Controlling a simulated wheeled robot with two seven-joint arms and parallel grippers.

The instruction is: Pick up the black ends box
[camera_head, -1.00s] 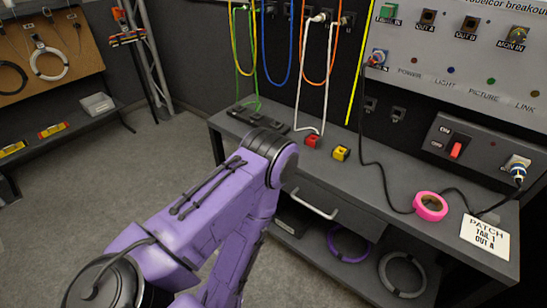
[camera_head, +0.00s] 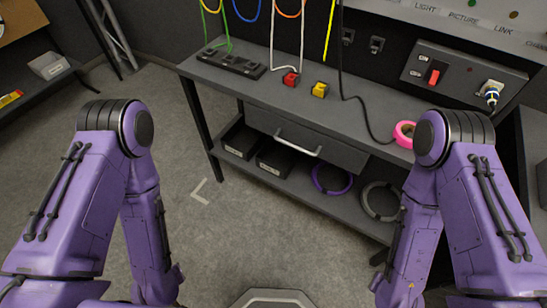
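Two black open boxes stand side by side on the lower shelf of the grey workbench, under its drawer: a left box (camera_head: 239,141) and a right box (camera_head: 274,159). Each has a small pale label on its front, too small to read, so I cannot tell which one is the ends box. My two purple arms come in at the left and right, with their forearms pointing down. Both grippers are below the picture's edge and do not show. Neither arm touches the boxes.
The workbench top (camera_head: 350,110) holds a black power strip (camera_head: 231,63), red (camera_head: 291,79) and yellow (camera_head: 320,90) connectors and pink tape (camera_head: 404,134). Purple (camera_head: 331,179) and grey (camera_head: 380,201) cable coils lie on the lower shelf. The floor before the boxes is clear.

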